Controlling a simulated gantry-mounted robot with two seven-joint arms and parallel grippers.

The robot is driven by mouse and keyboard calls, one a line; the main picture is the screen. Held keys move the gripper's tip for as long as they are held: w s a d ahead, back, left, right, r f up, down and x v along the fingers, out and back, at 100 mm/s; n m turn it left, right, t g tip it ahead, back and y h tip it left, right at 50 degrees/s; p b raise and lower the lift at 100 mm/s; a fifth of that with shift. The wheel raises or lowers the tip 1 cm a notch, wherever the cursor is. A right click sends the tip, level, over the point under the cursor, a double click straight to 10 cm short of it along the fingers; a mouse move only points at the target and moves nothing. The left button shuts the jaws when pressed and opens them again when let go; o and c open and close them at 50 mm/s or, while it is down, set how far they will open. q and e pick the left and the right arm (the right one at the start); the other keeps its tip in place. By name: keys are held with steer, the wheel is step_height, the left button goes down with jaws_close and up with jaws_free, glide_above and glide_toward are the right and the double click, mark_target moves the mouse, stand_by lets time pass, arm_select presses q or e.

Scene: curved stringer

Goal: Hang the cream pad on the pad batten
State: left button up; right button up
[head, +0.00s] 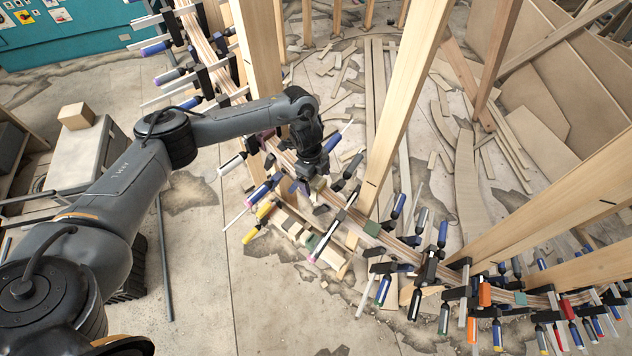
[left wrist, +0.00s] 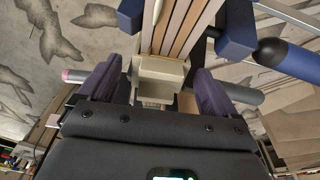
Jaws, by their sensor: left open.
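My left gripper (head: 312,180) is low over the curved stringer (head: 345,212) near the middle of the head view. In the left wrist view its two dark purple-blue fingers (left wrist: 158,76) stand apart. A cream block (left wrist: 160,68), which looks like the cream pad, lies between them with a visible gap on each side. It sits against the striped wood laminate (left wrist: 180,25). In the head view the cream pad is mostly hidden under the gripper. I cannot pick out the pad batten with certainty. My right gripper is not in view.
Several clamps with coloured handles (head: 268,190) line the stringer on both sides of the gripper. A tall wooden post (head: 405,100) rises just right of it. A green pad (head: 372,229) is on the stringer. Loose offcuts lie behind; the floor at left front is mostly clear.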

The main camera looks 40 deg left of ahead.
mark_target(316, 181)
arm_select(q)
steer(key=shift+d+f+p, duration=0.2)
steer(key=shift+f, duration=0.65)
steer(key=shift+d+f+p, duration=0.15)
steer(key=shift+f, duration=0.7)
steer(key=c, duration=1.2)
